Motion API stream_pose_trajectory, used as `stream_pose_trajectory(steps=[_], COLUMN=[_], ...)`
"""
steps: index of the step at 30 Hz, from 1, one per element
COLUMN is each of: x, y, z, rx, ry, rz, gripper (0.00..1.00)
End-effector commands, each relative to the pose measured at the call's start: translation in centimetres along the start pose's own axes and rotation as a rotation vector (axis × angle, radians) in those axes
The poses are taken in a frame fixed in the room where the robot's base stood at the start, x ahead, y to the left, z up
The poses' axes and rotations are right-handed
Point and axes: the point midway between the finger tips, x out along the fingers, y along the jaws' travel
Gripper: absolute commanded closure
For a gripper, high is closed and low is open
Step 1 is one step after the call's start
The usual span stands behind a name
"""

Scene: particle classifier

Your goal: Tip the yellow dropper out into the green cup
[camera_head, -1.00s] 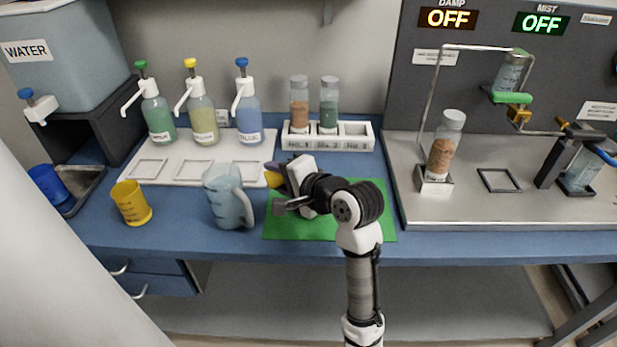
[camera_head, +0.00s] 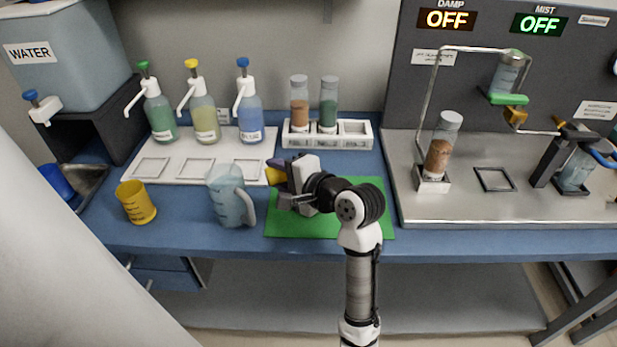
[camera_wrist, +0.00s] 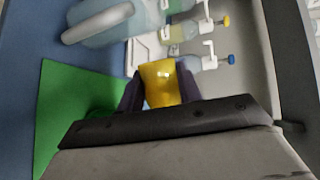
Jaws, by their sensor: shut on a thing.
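My gripper (camera_head: 283,178) is shut on a yellow object, which I take to be the yellow dropper (camera_head: 274,176), and holds it above the green mat (camera_head: 300,226). In the wrist view the yellow dropper (camera_wrist: 160,82) sits between the two dark fingers of my gripper (camera_wrist: 160,92); its far end and any contents are hidden. A darker green rounded shape (camera_wrist: 100,112), possibly the green cup, shows beside the left finger, over the mat. In the head view I cannot make out a green cup; my arm covers part of the mat.
A clear measuring jug (camera_head: 230,200) stands just left of the mat, with a yellow cup (camera_head: 136,203) further left. Pump bottles (camera_head: 204,118) on a white tray and a vial rack (camera_head: 328,141) stand behind. A steel platform (camera_head: 460,213) with apparatus is to the right.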

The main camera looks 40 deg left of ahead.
Motion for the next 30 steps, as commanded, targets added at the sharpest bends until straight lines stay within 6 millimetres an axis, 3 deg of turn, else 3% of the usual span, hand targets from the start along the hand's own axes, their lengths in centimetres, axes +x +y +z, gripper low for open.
stream_pose_trajectory(steps=[30], x=[-0.35], y=[-0.99], z=[-0.05], rx=[0.122], ry=[-0.04], rz=[-0.05], gripper=[0.87])
